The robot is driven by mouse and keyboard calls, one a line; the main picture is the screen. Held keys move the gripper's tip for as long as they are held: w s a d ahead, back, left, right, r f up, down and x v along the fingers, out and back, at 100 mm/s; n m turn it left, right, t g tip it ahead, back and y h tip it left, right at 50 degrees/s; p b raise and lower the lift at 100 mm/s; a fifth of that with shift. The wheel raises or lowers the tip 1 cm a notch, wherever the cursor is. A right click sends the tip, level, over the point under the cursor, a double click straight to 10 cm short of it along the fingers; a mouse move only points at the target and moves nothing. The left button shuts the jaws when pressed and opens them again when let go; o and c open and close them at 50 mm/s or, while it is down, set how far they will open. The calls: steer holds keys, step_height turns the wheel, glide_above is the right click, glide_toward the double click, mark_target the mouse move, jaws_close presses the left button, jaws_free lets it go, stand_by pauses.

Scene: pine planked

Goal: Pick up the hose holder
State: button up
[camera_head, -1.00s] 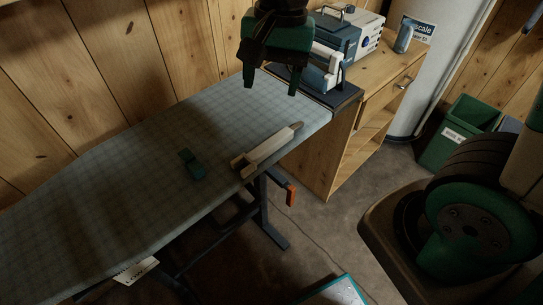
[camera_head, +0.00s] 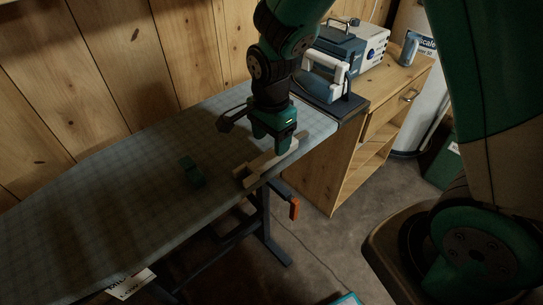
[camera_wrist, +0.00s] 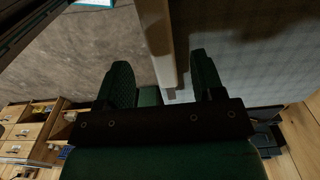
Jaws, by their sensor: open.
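A long, pale wooden piece with a forked near end, which I take to be the hose holder (camera_head: 251,171), lies near the front edge of the ironing board (camera_head: 120,205). My gripper (camera_head: 273,145) is pointed down over its far part and hides some of it. In the wrist view, my gripper (camera_wrist: 160,60) is open, with one green finger on each side of the hose holder (camera_wrist: 158,30). I cannot tell whether either finger touches it.
A small green block-like object (camera_head: 193,172) lies left of the hose holder. An iron (camera_head: 325,78) stands on the board's far right end, beside a wooden cabinet (camera_head: 375,130). An orange-ended lever (camera_head: 294,208) sits below the board edge. The board's left part is clear.

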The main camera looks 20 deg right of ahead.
mark_target(272, 153)
steer(key=shift+f+p, duration=0.35)
steer(key=shift+f, duration=2.4)
steer(key=c, duration=1)
steer(key=shift+r, duration=0.1)
